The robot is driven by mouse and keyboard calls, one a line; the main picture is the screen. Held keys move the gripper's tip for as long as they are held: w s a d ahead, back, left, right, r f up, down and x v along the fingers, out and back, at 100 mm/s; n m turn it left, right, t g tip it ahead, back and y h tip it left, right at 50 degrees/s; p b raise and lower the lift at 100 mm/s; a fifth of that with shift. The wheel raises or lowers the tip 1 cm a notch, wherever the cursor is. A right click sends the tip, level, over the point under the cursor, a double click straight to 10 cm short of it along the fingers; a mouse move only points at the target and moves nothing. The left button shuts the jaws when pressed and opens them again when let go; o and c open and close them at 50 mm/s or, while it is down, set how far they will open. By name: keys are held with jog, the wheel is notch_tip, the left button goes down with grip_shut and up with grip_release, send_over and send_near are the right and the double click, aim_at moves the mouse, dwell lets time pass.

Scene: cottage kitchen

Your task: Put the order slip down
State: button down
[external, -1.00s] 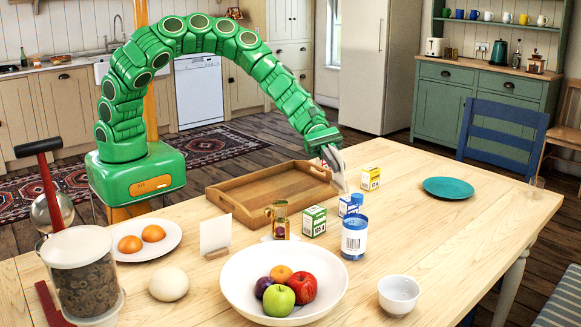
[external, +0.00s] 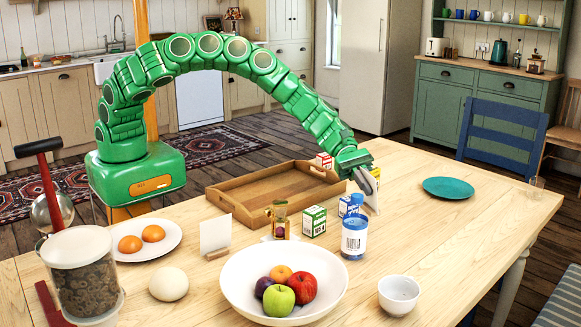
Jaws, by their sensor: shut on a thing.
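My gripper (external: 368,183) is above the table, right of the wooden tray, pointing down and to the right. It is shut on a thin white slip (external: 374,199), which I take to be the order slip. The slip is held steeply and is partly hidden by the fingers. I cannot tell whether its lower edge touches the table.
The wooden tray (external: 225,203) lies left of my gripper, with a red-and-white box (external: 323,161) by its far right corner.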

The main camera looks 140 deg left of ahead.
aim_at(378, 212)
jog(key=shift+w+a+f, duration=0.3)
jog(key=shift+w+f, duration=0.4)
jog(key=shift+f, duration=0.2)
jog(key=shift+w+a+f, duration=0.3)
jog(key=shift+w+f, duration=0.35)
jog(key=shift+f, duration=0.25)
jog(key=shift+f, duration=0.1)
jog(key=shift+w+a+f, duration=0.15)
jog(key=shift+w+f, duration=0.15)
jog(key=shift+f, duration=1.45)
jog(key=c, duration=1.3)
grip_release()
jog(key=shift+o, duration=0.2)
